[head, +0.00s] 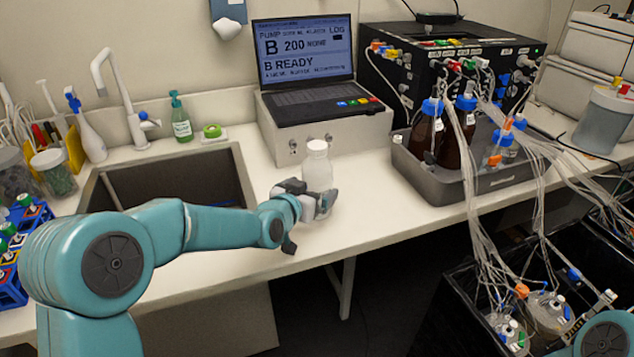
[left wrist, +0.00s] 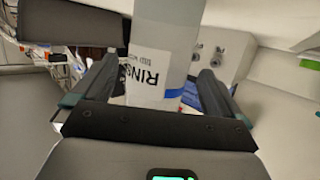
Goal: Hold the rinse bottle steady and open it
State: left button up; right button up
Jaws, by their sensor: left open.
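The rinse bottle (head: 318,171) is a pale bottle with a white cap (head: 317,147), standing upright on the counter in front of the laptop stand. In the left wrist view, its body (left wrist: 152,75) bears a label with black letters starting "RINS" and a blue stripe. My left gripper (head: 312,203) is at the bottle's lower part. It is open, with one finger on each side of the bottle, and gaps show between fingers and bottle in the wrist view (left wrist: 155,90). The bottle's top is outside the wrist view. My right gripper does not show; only a teal part of that arm appears at bottom right.
A sink (head: 105,190) lies left of the bottle. A laptop (head: 305,60) on a white box (head: 318,128) stands behind it. A grey tray (head: 425,175) with brown bottles and tubing is to the right. The counter between bottle and tray is clear.

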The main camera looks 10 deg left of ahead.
aim_at(313, 151)
pick_arm(q)
jog(key=x, duration=0.3)
jog(key=shift+w+d+f, duration=0.15)
jog(key=shift+w+f, duration=0.1)
jog(key=shift+w, duration=0.05)
jog(key=shift+s+r, duration=0.1)
jog(key=shift+s, duration=0.1)
jog(key=shift+w, duration=0.1)
jog(key=c, duration=1.1)
jog(key=shift+r, duration=0.6)
jog(key=shift+c, duration=0.3)
notch_tip(313, 151, up, 9)
jog(key=shift+r+p, duration=0.15)
jog(key=shift+p, duration=0.8)
notch_tip(313, 151, up, 8)
jog(key=p, duration=0.6)
jog(key=shift+r, duration=0.25)
jog(key=shift+r+p, duration=0.4)
jog(key=shift+r, duration=0.15)
